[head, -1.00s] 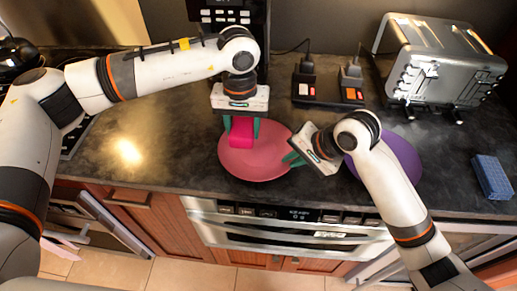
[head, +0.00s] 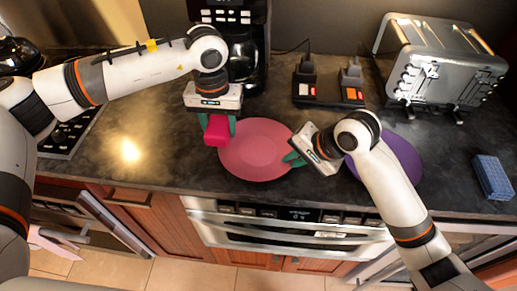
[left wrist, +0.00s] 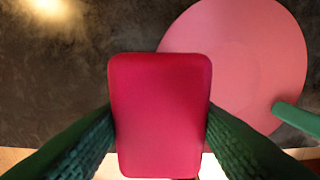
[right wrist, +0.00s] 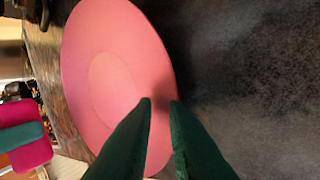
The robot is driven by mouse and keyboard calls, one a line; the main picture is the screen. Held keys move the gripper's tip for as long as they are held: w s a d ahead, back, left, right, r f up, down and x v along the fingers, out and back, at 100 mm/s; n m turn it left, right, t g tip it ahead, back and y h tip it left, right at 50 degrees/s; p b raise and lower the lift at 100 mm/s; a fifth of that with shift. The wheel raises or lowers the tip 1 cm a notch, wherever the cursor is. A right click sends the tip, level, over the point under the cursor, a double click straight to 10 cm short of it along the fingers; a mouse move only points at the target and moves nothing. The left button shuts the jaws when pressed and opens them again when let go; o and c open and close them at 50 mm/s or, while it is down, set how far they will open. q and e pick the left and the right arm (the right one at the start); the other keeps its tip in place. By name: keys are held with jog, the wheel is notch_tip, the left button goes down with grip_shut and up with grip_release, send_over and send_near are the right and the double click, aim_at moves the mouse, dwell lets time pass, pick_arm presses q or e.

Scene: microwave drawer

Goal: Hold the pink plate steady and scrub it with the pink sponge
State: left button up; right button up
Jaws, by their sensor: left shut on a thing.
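The pink plate (head: 257,150) lies flat on the dark counter. My left gripper (head: 217,124) is shut on the pink sponge (head: 216,132) and holds it above the counter, just left of the plate. The sponge (left wrist: 160,115) is between the two green fingers in the left wrist view, with the plate (left wrist: 235,60) to its right. My right gripper (head: 293,159) is at the plate's right rim. In the right wrist view its fingers (right wrist: 160,102) are close together with a narrow gap at the plate's edge (right wrist: 120,60); whether they grip the rim is unclear.
A purple plate (head: 405,155) lies to the right, partly hidden by my right arm. A blue sponge-like block (head: 492,177) is at far right. A toaster (head: 435,65), power sockets (head: 330,90) and a coffee maker (head: 240,50) stand behind. Counter left of the plate is clear.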

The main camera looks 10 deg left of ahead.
jog(key=o, duration=0.4)
jog(key=shift+w+f, duration=0.1)
jog(key=shift+o, duration=0.2)
jog(key=v, duration=1.2)
